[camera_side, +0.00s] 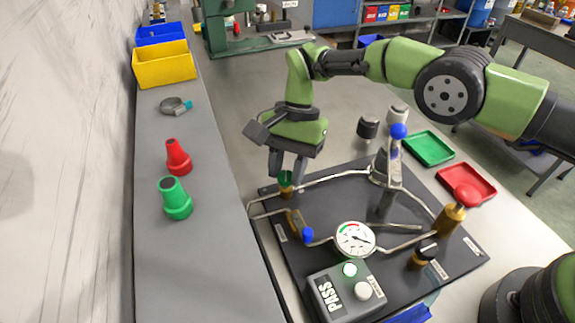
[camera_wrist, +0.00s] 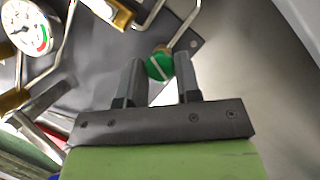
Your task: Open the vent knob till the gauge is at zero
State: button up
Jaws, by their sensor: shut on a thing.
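A small green knob (camera_side: 286,178) sits on a brass fitting at the left corner of the dark panel. My gripper (camera_side: 287,170) comes down from above with its fingers shut on this knob. In the wrist view the green knob (camera_wrist: 159,66) has a white line across its top and lies between the two fingertips. The round gauge (camera_side: 355,239) has a white face with coloured marks on its rim. It shows partly in the wrist view (camera_wrist: 28,28), cut off by the edge. Its needle is too small to read exactly.
The dark panel (camera_side: 330,268) also carries bent pipes, a blue-handled valve (camera_side: 307,235), a red knob (camera_side: 467,194), a black knob (camera_side: 428,249) and a box marked PASS (camera_side: 335,293). Red and green cones (camera_side: 176,199) stand on the left shelf. Green and red trays (camera_side: 428,147) lie behind.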

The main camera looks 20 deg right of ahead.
jog(key=o, duration=0.9)
notch_tip(320, 180, up, 10)
jog(key=shift+w+d, duration=0.35)
jog(key=shift+d, duration=0.1)
jog(key=shift+f, duration=0.15)
